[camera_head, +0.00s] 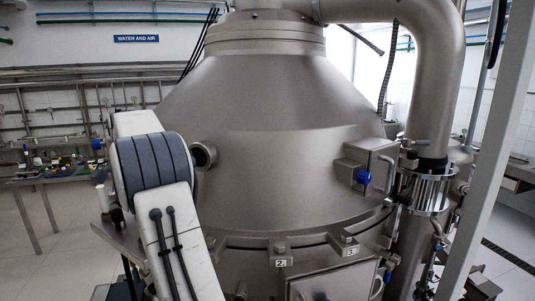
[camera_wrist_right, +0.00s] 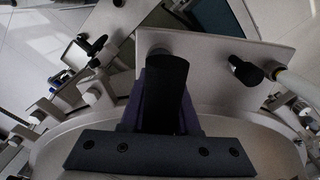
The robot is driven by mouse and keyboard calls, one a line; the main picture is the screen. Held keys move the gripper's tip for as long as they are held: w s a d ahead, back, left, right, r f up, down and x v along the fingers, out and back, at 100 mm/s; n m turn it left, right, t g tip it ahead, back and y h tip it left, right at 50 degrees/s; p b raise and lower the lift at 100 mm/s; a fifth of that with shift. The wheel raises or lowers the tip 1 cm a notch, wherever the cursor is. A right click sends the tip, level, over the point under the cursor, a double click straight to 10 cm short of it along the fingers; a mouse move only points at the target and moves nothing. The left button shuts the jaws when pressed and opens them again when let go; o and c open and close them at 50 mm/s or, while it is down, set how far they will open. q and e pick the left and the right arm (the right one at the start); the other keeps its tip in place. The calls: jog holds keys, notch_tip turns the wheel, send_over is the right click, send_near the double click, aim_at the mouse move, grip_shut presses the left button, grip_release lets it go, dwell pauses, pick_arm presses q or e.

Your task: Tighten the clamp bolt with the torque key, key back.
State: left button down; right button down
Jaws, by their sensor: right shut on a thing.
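In the right wrist view, my right gripper (camera_wrist_right: 165,95) has dark purple fingers shut around a black cylindrical handle (camera_wrist_right: 167,75), probably the torque key. The handle's upper end shows between the fingers; its other end is hidden, and I cannot tell whether it touches anything. A pale steel plate (camera_wrist_right: 215,52) lies behind it. In the head view, clamps with bolts sit along the separator's lower rim, by the number 2 tag (camera_head: 281,262) and the number 3 tag (camera_head: 349,252). I cannot tell which bolt is the task's. My left gripper is not in view.
The conical steel separator (camera_head: 275,130) fills the middle of the head view. A thick pipe (camera_head: 435,75) runs down at right, and a pale post (camera_head: 490,150) stands beside it. A steel shelf (camera_head: 128,240) shows partly behind my arm. A black knob (camera_wrist_right: 245,70) stands right of the handle.

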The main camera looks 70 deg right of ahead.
jog(key=shift+r, duration=3.6)
